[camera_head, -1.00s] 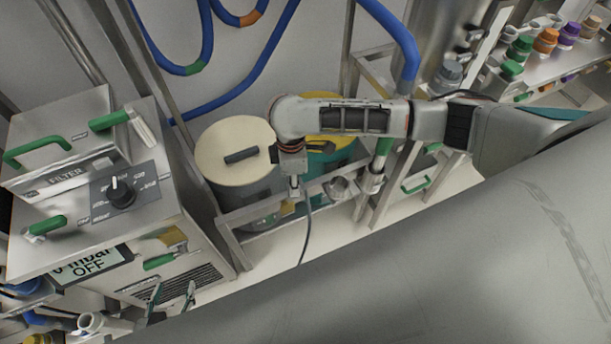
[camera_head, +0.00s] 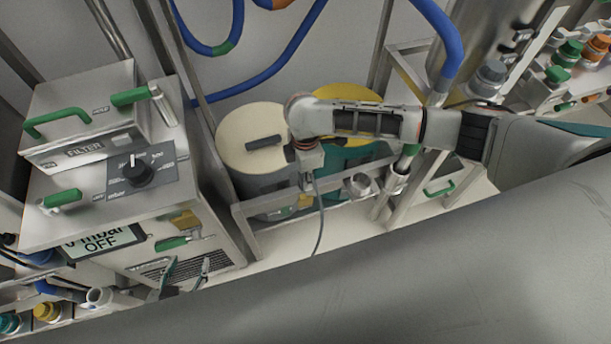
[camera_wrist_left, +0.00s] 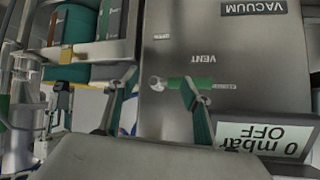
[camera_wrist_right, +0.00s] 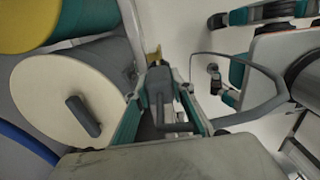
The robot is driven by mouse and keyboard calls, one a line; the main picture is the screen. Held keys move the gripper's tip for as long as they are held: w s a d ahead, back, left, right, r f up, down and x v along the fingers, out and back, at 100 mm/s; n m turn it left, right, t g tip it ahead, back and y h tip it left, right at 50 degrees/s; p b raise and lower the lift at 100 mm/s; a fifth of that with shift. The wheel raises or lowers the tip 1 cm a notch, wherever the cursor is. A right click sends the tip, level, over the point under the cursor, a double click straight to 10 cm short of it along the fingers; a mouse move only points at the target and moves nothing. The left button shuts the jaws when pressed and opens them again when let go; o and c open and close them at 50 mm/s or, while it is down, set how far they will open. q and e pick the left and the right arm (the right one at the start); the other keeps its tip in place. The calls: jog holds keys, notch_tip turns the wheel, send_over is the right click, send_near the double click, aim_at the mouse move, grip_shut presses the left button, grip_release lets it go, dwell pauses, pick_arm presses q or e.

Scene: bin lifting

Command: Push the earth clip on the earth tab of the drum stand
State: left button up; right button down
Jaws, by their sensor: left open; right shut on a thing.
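My right gripper (camera_wrist_right: 160,118) is shut on the dark grey earth clip (camera_wrist_right: 160,85). A grey cable (camera_head: 321,220) hangs from there in the head view and loops to the right in the right wrist view. A small brass-yellow piece (camera_wrist_right: 153,53), perhaps the earth tab, shows just beyond the clip at a post of the drum stand (camera_head: 243,224); I cannot tell whether they touch. My right gripper (camera_head: 308,183) is beside the cream-lidded drum (camera_head: 236,146). My left gripper (camera_head: 186,274) is open and empty, in front of the vacuum unit (camera_wrist_left: 168,50).
A yellow-lidded drum (camera_head: 350,97) stands behind my right arm. A filter box (camera_head: 80,100) tops the cabinet at left. Blue hoses (camera_head: 270,70) hang behind. A shelf with coloured caps (camera_head: 566,52) is at upper right. White floor lies before the stand.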

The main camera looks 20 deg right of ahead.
notch_tip(320, 180, down, 2)
jog(key=shift+f+b, duration=0.1)
jog(key=shift+b, duration=0.75)
jog(key=shift+r+p, duration=0.3)
jog(key=shift+p, duration=0.05)
jog(key=shift+r, duration=0.2)
pick_arm(q)
jog(key=shift+w+d+r+h+p, duration=0.3)
jog(key=shift+w+d+r+p, duration=0.2)
jog(key=shift+d+r+p, duration=0.3)
pick_arm(e)
jog(key=shift+r, duration=0.15)
pick_arm(q)
jog(key=shift+s+a+f, duration=0.1)
jog(key=shift+a+f, duration=0.1)
jog(key=shift+f, duration=0.2)
